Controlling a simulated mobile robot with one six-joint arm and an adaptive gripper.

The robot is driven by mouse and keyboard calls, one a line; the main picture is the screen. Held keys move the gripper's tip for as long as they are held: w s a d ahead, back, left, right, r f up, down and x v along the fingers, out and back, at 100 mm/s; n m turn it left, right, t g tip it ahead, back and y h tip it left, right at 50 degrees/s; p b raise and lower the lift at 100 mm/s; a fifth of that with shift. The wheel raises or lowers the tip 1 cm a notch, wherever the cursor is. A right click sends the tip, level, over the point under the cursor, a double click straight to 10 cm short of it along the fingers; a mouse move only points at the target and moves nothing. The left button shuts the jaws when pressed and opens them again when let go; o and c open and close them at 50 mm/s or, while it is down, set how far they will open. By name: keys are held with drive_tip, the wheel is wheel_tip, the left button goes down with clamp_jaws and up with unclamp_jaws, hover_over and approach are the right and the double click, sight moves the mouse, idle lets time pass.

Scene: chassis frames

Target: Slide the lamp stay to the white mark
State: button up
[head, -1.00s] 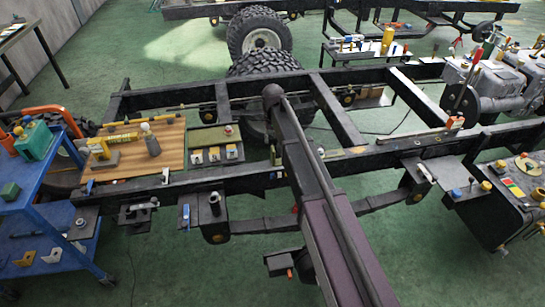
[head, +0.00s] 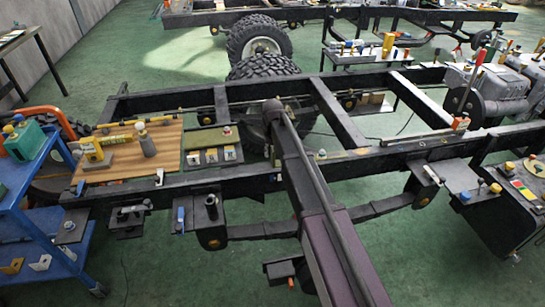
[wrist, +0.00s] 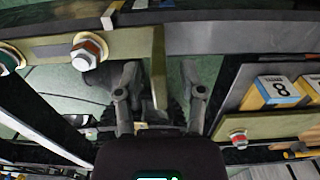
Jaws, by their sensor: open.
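My gripper (wrist: 160,97) shows in the wrist view with its two fingers apart and nothing clasped. A narrow olive upright plate (wrist: 159,65), possibly part of the lamp stay, stands just beyond the fingers, in line with the gap between them. It appears to meet a beige strip (wrist: 130,44) along the dark rail (wrist: 240,38); contact with the fingers cannot be told. A small white-and-brown piece (wrist: 110,15) sits at the rail; I cannot tell whether it is the white mark. In the head view my arm hides the gripper and this area.
In the head view, a wooden board (head: 125,160) with tools lies on the chassis, near a blue cart (head: 25,215). Green floor (head: 400,250) is open at front.

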drive_tip(key=shift+f, duration=0.2)
clamp_jaws()
drive_tip(key=shift+a, duration=0.1)
drive_tip(key=shift+s+a, duration=0.25)
drive_tip(key=shift+a, duration=0.5)
drive_tip(key=shift+s+a, duration=0.2)
drive_tip(key=shift+a, duration=0.55)
drive_tip(key=shift+d, duration=0.1)
unclamp_jaws()
